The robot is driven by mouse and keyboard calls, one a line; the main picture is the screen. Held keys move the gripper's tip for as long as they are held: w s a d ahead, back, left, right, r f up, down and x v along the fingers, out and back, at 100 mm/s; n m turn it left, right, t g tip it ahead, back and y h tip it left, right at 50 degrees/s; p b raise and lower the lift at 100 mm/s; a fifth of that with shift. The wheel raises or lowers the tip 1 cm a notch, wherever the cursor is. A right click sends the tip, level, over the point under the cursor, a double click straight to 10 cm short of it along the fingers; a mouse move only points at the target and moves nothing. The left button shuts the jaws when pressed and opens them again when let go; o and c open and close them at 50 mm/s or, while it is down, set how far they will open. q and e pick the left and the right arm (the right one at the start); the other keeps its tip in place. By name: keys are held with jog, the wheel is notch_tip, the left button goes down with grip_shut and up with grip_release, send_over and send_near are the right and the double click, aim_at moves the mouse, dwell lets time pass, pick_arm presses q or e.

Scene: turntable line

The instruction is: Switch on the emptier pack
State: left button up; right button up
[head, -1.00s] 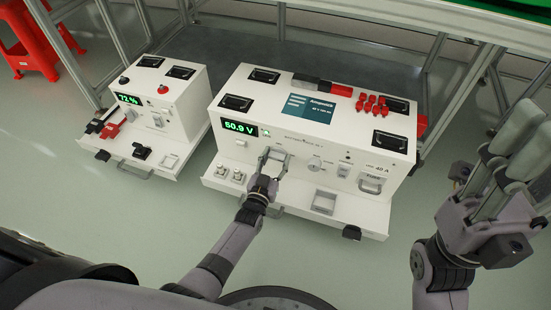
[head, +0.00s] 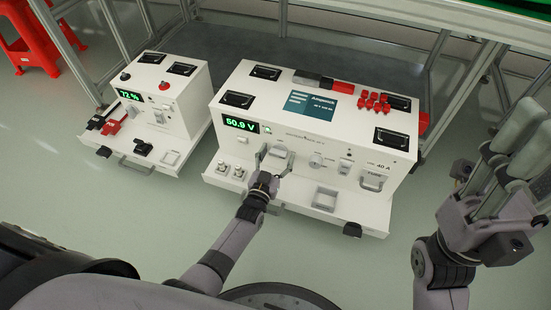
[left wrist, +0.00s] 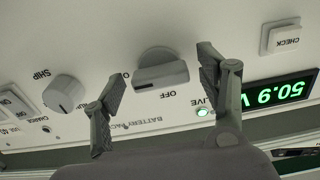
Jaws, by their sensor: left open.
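The large white pack (head: 225,155) stands in the middle of the head view, its green display (head: 241,125) reading 50.9 V. The smaller white pack (head: 185,118) stands to its left, its display (head: 129,95) reading 72 %. My left gripper (head: 266,177) is at the large pack's front. In the left wrist view that open gripper (left wrist: 160,82) has one finger on either side of a grey knob (left wrist: 160,72) marked OFF, with gaps between. A lamp marked LIVE (left wrist: 203,112) glows green. My right gripper (head: 500,175) is away at the right; its jaw gap is unclear.
A smaller round knob (left wrist: 63,93) and a CHECK button (left wrist: 283,38) flank the grey knob. Both packs have projecting front ledges. A metal frame (head: 460,100) stands behind and right. A red stool (head: 28,40) is far left. The floor in front is clear.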

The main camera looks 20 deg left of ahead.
pick_arm(q)
jog(key=s, duration=1.2)
jog(key=shift+a, duration=0.2)
